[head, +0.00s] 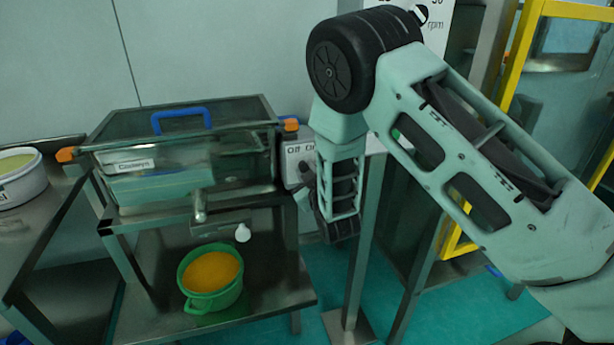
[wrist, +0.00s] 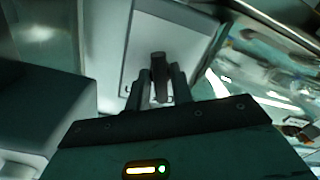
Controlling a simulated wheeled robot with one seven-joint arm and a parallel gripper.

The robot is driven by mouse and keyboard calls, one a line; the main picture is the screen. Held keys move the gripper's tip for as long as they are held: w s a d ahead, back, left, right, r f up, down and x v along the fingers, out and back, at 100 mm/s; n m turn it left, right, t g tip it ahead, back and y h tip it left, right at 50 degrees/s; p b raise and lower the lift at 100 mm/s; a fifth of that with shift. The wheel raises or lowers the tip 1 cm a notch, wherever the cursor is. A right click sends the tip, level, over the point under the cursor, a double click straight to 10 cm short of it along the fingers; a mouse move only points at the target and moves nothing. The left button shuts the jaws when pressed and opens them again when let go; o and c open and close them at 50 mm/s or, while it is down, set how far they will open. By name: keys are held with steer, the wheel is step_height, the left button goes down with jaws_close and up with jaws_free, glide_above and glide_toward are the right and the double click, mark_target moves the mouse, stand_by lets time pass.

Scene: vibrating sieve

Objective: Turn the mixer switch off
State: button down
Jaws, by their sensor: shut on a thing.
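The mixer switch box (head: 298,151) is a light panel marked "Off" and "On", fixed at the right side of the lidded glass-walled machine (head: 150,190). My gripper (head: 308,181) is at the box, largely hidden behind my own wrist in the head view. In the wrist view, my gripper (wrist: 159,88) has its two dark fingers on either side of the dark switch knob (wrist: 158,66), shut on it. The knob stands out from the pale panel (wrist: 170,30). Which label the knob points to cannot be told.
A green bowl (head: 187,290) of orange material stands on the metal shelf (head: 270,285) under the machine's spout (head: 199,205). A white tub (head: 25,185) is on the left table. A metal post (head: 357,275) and a yellow frame (head: 508,90) stand to the right.

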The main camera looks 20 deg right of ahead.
steer(key=shift+n, duration=0.9)
steer(key=c, duration=1.2)
jaws_free()
steer(key=s, duration=1.7)
steer(key=shift+s+r, duration=0.2)
steer(key=shift+s, duration=0.05)
steer(key=shift+d, duration=0.1)
